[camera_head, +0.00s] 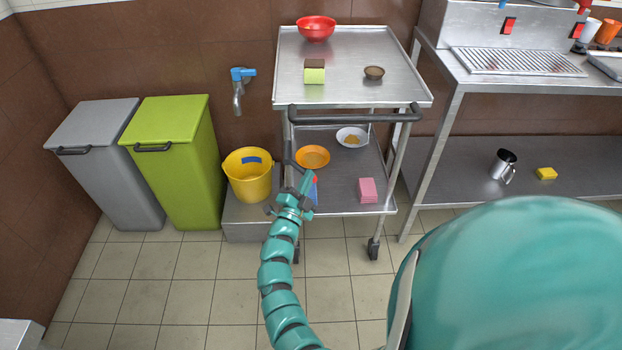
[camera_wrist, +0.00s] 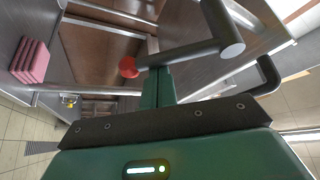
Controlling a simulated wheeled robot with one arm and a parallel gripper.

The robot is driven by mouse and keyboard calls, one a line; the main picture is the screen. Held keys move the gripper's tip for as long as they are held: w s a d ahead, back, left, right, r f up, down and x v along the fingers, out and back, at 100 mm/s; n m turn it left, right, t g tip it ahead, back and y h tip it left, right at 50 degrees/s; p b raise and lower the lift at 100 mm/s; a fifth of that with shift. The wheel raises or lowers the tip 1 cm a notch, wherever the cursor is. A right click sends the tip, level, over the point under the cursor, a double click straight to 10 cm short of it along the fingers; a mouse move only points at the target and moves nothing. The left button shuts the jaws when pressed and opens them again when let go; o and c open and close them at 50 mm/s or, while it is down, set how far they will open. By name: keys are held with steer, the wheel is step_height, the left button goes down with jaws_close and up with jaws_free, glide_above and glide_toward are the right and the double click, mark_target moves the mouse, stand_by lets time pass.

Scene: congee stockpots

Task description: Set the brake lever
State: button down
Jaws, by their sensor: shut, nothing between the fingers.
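The brake lever shows in the wrist view as a dark rod with a red ball knob (camera_wrist: 128,67) at its left end. In the head view the red knob (camera_head: 314,180) is small, at the near left side of the steel trolley (camera_head: 345,92), below its top shelf. My gripper (camera_head: 306,184) is right beside the knob there. In the wrist view my teal gripper (camera_wrist: 157,76) is shut and empty, with its tips at the rod just right of the knob. I cannot tell whether they touch. The lever's pivot is not clear.
The trolley's dark push bar (camera_head: 355,116) runs along its near edge. A yellow bucket (camera_head: 248,175) stands on a low block left of the trolley. Green (camera_head: 172,160) and grey (camera_head: 95,165) bins stand farther left. A steel counter (camera_head: 520,75) is at right. Tiled floor in front is clear.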

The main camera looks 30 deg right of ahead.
steer(key=shift+w+a+f+m+g, duration=0.15)
steer(key=shift+a+f+m+g, duration=0.1)
steer(key=shift+m, duration=0.3)
steer(key=shift+w+a+f+m+g, duration=0.15)
steer(key=shift+m+g, duration=0.1)
steer(key=shift+m, duration=0.3)
steer(key=shift+y, duration=0.3)
steer(key=s+d+r, duration=0.1)
steer(key=s+d+r+p, duration=0.1)
steer(key=s, duration=0.1)
steer(key=v, duration=0.9)
steer(key=shift+a+f, duration=0.2)
steer(key=shift+f, duration=0.1)
